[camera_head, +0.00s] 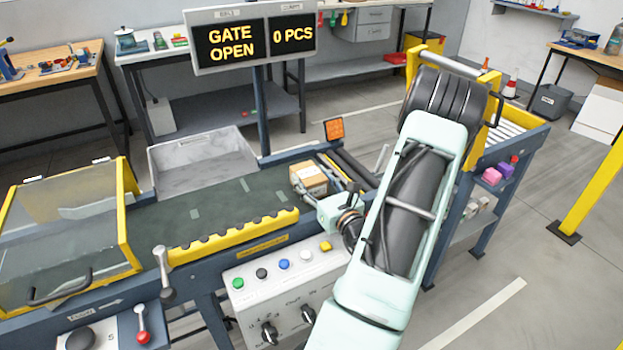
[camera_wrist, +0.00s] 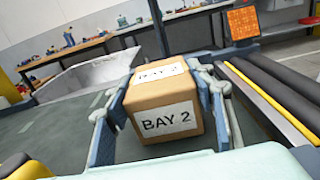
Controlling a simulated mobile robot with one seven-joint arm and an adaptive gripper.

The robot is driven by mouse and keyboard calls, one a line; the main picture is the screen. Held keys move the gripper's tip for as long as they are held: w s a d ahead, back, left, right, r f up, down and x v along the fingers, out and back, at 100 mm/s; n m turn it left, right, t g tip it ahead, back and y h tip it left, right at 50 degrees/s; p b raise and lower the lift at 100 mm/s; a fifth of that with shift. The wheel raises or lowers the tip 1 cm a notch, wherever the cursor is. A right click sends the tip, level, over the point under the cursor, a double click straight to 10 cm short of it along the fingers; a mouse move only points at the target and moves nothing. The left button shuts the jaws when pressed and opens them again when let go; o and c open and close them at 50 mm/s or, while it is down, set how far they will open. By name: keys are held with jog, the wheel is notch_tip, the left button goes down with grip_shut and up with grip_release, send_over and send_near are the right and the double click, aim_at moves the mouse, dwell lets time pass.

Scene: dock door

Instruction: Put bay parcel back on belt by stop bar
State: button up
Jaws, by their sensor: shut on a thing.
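The bay parcel (camera_head: 309,178) is a brown cardboard box near the right end of the dark green belt (camera_head: 180,210). In the wrist view the parcel (camera_wrist: 165,103) shows white labels reading "BAY 2" on its front and top. My gripper (camera_wrist: 166,110) has one finger on each side of the box and is shut on it. The stop bar is probably the yellow and black bar (camera_wrist: 262,95) just right of the parcel; it also shows in the head view (camera_head: 333,166). Whether the box underside touches the belt I cannot tell.
A sign (camera_head: 252,36) reads "GATE OPEN" and "0 PCS". A grey bin (camera_head: 200,165) stands behind the belt. A yellow scalloped rail (camera_head: 233,238) runs along the front edge, above a button panel (camera_head: 285,285). A clear yellow-framed gate (camera_head: 70,230) stands at left. The belt's middle is clear.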

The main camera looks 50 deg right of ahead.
jog(key=shift+f, duration=0.15)
jog(key=o, duration=1.3)
jog(key=shift+s+r, duration=0.1)
jog(key=shift+r, duration=0.1)
jog(key=v, duration=1.2)
